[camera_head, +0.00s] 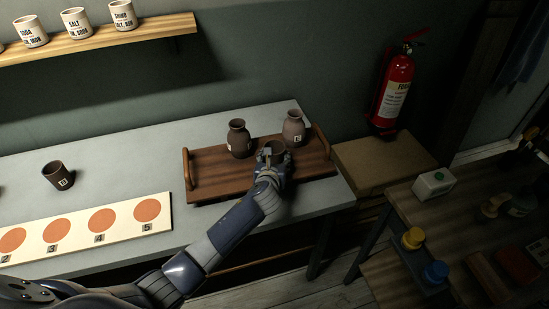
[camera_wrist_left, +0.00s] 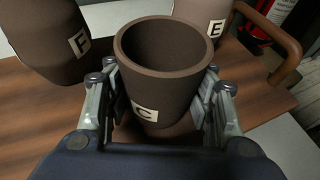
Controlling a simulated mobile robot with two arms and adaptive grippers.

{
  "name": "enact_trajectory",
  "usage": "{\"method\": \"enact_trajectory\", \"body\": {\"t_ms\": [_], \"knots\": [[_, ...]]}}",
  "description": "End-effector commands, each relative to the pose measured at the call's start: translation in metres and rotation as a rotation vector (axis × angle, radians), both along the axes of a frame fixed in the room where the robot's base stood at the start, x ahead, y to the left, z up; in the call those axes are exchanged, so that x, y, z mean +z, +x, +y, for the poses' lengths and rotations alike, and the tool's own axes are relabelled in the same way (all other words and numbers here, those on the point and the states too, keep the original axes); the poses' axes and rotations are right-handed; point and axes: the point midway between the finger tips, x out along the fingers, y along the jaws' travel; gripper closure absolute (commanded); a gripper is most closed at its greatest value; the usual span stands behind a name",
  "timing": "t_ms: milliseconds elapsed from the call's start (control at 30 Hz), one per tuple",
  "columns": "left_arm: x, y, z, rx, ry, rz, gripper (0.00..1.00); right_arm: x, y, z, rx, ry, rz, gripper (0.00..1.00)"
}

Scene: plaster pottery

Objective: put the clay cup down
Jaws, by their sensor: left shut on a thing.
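The clay cup (camera_wrist_left: 165,85) is brown with an open, empty top and a label with the letter C. My left gripper (camera_wrist_left: 160,110) is shut on it, one finger on each side. The cup is upright or nearly so. I cannot tell whether the cup's base touches the tray. My right gripper is not in view.
A dark vase (camera_head: 239,140) marked F and a paler vase (camera_head: 293,130) marked E stand on the tray behind the cup. The tray has raised handles (camera_head: 187,168). Another dark cup (camera_head: 57,174) and a board with orange circles (camera_head: 96,232) are on the table at left.

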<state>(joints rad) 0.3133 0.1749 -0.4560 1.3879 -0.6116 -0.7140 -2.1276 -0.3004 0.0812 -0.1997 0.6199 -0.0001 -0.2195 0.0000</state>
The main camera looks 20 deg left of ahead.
Motion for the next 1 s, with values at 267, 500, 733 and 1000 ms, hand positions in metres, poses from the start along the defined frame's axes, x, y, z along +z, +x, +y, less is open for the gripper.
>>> {"method": "enact_trajectory", "body": {"t_ms": [267, 500, 733, 1000], "knots": [[-0.002, 0.0, 0.0, 0.0, 0.001, 0.0, 0.3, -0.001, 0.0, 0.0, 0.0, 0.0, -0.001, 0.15], [0.0, 0.0, 0.0, 0.0, 0.0, 0.0, 0.3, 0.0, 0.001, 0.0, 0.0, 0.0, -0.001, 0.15], [0.008, -0.016, -0.002, 0.0, 0.002, 0.0, 0.3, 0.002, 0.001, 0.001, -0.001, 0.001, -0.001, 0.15], [0.025, -0.058, -0.01, -0.001, 0.001, 0.0, 0.3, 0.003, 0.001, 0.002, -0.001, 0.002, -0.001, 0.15]]}}
